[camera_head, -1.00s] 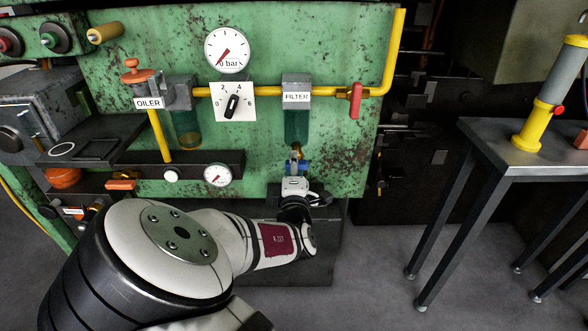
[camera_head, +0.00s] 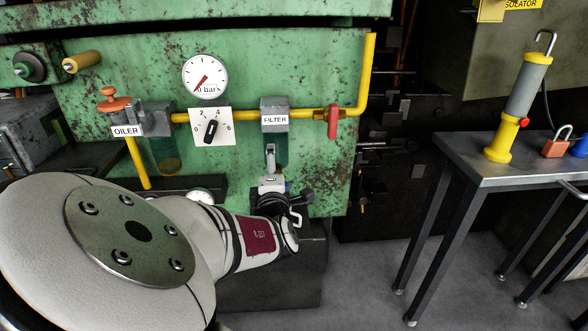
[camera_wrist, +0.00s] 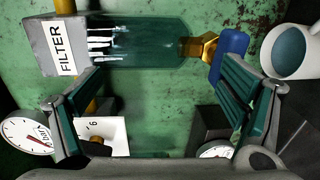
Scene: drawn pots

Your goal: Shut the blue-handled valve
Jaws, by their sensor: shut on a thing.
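The blue-handled valve (camera_wrist: 198,47) is a brass fitting at the bottom end of the clear filter bowl (camera_wrist: 140,40), with a blue handle (camera_wrist: 232,52) beside it in the wrist view. In the head view my gripper (camera_head: 270,162) is in front of the bowl, and only a scrap of blue shows near it. In the wrist view the two fingers of my gripper (camera_wrist: 160,75) stand wide apart. One finger is by the FILTER block (camera_wrist: 60,45). The other overlaps the blue handle and seems to bear on it. The exact contact is partly hidden.
A yellow pipe (camera_head: 300,115) with a red-handled valve (camera_head: 333,122) runs right of the filter. A dial switch (camera_head: 211,127), a gauge (camera_head: 205,77) and the oiler (camera_head: 127,130) are to the left. A metal table (camera_head: 490,165) stands at the right.

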